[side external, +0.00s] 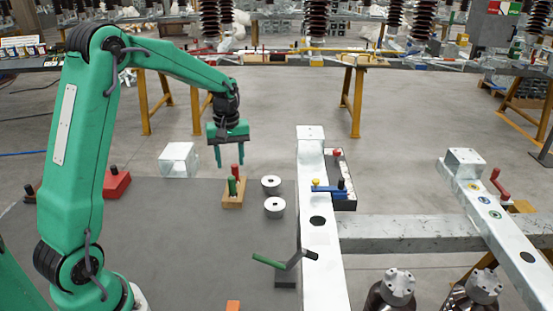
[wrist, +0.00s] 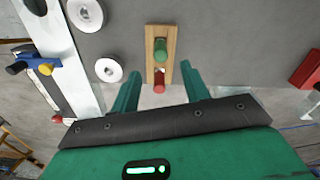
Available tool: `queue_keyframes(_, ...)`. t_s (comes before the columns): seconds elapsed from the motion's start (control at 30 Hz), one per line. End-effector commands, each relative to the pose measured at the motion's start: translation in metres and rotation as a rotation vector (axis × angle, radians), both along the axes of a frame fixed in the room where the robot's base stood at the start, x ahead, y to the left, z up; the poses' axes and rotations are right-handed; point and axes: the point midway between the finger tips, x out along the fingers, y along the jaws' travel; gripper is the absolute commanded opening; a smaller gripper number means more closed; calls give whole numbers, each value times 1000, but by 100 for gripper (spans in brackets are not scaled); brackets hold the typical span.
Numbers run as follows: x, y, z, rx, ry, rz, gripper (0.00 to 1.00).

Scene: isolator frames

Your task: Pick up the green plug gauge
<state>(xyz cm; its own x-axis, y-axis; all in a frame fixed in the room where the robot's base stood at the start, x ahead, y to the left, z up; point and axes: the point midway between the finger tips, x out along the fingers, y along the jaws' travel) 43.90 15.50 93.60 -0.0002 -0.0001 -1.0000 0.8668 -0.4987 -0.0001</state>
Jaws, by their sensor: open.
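The green plug gauge (side external: 232,186) stands upright in a small wooden block (side external: 234,201) on the grey table. A red peg (side external: 235,170) stands in the same block, behind the green one in the side view. In the wrist view the green plug gauge (wrist: 160,50) is at the upper middle of the wooden block (wrist: 150,36), with the red peg (wrist: 159,88) nearer my gripper. My gripper (side external: 230,162) is open and empty, its two fingers pointing down above the block. In the wrist view my gripper (wrist: 160,80) has its fingers apart on either side of the block's lower end.
Two silver discs (side external: 274,207) stand right of the block. A white metal beam (side external: 312,185) with coloured handles runs beyond them. A crank with a green handle (side external: 270,261) stands in front. A red block (side external: 117,184) and a white box (side external: 179,160) lie left.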

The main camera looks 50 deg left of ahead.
Motion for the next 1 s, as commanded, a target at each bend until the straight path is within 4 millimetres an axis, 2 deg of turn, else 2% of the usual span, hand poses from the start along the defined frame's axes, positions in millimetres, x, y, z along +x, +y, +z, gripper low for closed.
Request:
queue_keyframes(0.17,0,0,-5,0,1,0,46)
queue_keyframes(0.4,-1,0,-24,0,1,-1,46)
queue_keyframes(0.73,-1,0,-31,0,1,-2,46)
queue_keyframes(1.0,-3,-1,-59,-2,3,-2,46)
